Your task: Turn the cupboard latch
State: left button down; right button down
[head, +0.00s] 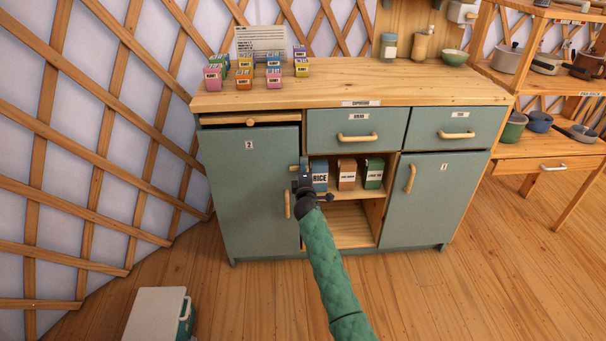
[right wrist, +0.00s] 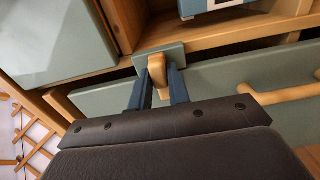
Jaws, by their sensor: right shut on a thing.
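The cupboard (head: 345,83) is a grey-green unit with a wooden top. Its left door (head: 245,185), marked 2, is closed, with a vertical wooden handle (head: 287,204) near its right edge. My right gripper (head: 304,168) is at the upper right edge of this door, beside the open shelf. In the right wrist view the latch (right wrist: 158,70) is a small wooden piece on a grey-green plate. The two dark fingers of my right gripper (right wrist: 160,78) are on either side of it, shut on it. In the head view the gripper mostly hides the latch. My left gripper is not in view.
Rice (head: 320,177) and other boxes stand on the open shelf just right of my right gripper. The right door (head: 425,200) is closed.

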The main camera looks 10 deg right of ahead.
jog(key=shift+f, duration=0.15)
jog(key=c, duration=1.3)
grip_release()
jog(key=shift+s+a+p, duration=0.1)
jog(key=shift+s+p, duration=0.2)
jog(key=shift+s, duration=3.65)
